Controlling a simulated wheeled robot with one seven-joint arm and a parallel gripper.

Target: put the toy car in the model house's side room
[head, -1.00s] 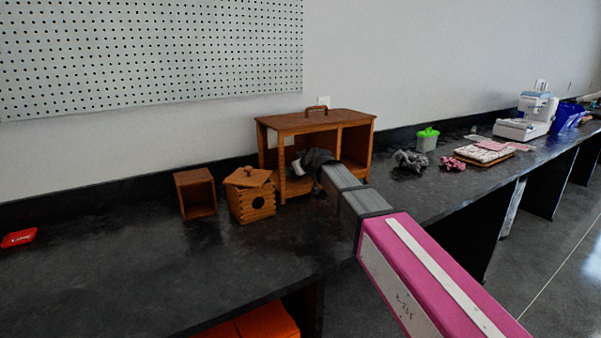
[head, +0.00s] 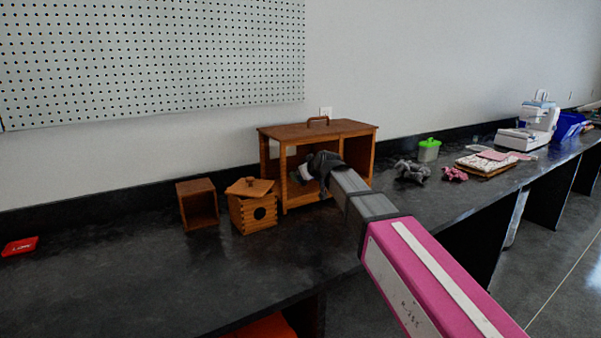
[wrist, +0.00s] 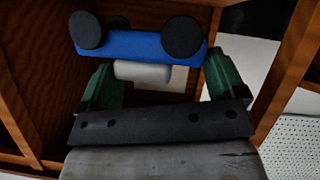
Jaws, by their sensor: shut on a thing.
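The model house (head: 318,131) is a brown wooden box with a roof handle, open at the front, with a post parting a left and a right room. My gripper (head: 306,173) is at the front of its left part. In the wrist view, my gripper (wrist: 160,75) has its green fingers shut on the toy car (wrist: 140,46), which is blue with black wheels. A pale block shows against the car's near side. Wooden walls stand left and right of the car. In the head view I cannot make out the car behind my gripper.
A small open wooden box (head: 183,205) and a wooden box with a round hole (head: 242,214) stand left of the house. Grey crumpled cloth (head: 411,171) and a green-lidded jar (head: 428,152) lie to its right.

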